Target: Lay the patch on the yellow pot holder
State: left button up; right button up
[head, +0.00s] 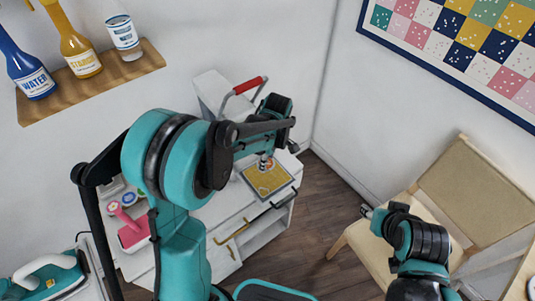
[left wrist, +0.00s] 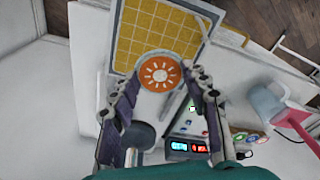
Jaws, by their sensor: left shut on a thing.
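The yellow pot holder (head: 275,184), with a pale grid pattern, lies on a dark-edged plate on the white cabinet; it also shows in the left wrist view (left wrist: 178,28). My left gripper (head: 266,161) is over its far part. In the left wrist view my left gripper (left wrist: 161,84) is shut on the round orange patch (left wrist: 147,74), which has a white sun-like design. The patch overlaps the pot holder's near edge in that view; I cannot tell if they touch. My right gripper (head: 368,210) is away to the right, near the chair, its jaws too small to read.
A press with a red handle (head: 250,86) stands behind the plate, partly hidden by my left arm. A lit display (left wrist: 190,147) is close to the left gripper. A pink object (head: 133,233) stands left on the cabinet. A wooden chair (head: 430,195) is at right.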

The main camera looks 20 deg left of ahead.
aim_at(269, 164)
pick_arm(q)
jog(key=shift+r+n, duration=0.2)
jog(key=shift+n, duration=0.5)
jog(key=shift+d+f+n, duration=0.1)
jog(key=shift+d+n, duration=0.1)
jog(key=shift+n, duration=0.3)
jog(key=shift+f+b, duration=1.9)
jog(key=shift+f, duration=1.1)
jog(key=o, duration=0.8)
jog(key=shift+c, duration=0.2)
